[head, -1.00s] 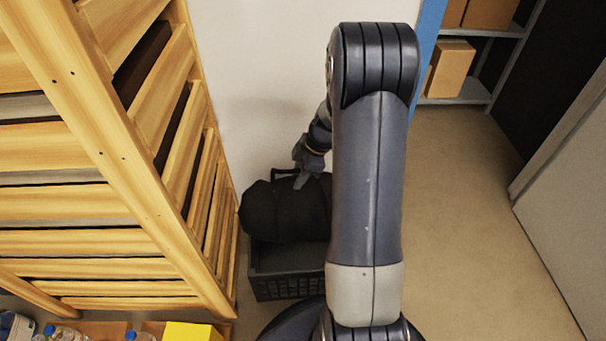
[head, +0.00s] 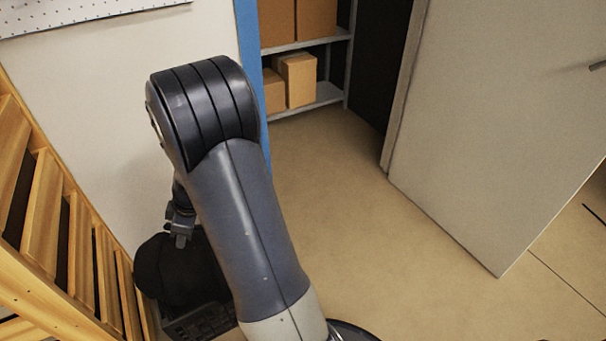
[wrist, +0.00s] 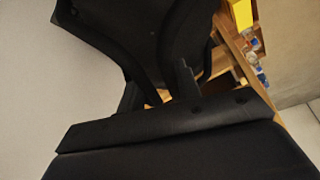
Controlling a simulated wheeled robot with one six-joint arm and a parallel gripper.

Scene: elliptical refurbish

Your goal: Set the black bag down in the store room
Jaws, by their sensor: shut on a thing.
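The black bag (head: 178,268) is at the lower left of the head view, close to the wall and the wooden slatted unit, over a dark crate. My gripper (head: 180,238) is at the top of the bag, shut on it. My arm hides the bag's right side. In the wrist view the dark bag (wrist: 140,35) fills the upper middle, with the gripper's fingers (wrist: 160,95) against it. The store room shows through an opening with a blue frame (head: 250,70), with its floor (head: 320,150) bare.
A dark plastic crate (head: 205,322) is below the bag. Shelves (head: 325,98) with cardboard boxes (head: 298,80) stand in the store room. A grey door (head: 500,130) stands open at the right. The wooden slatted unit (head: 40,215) is close on the left. Floor ahead is clear.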

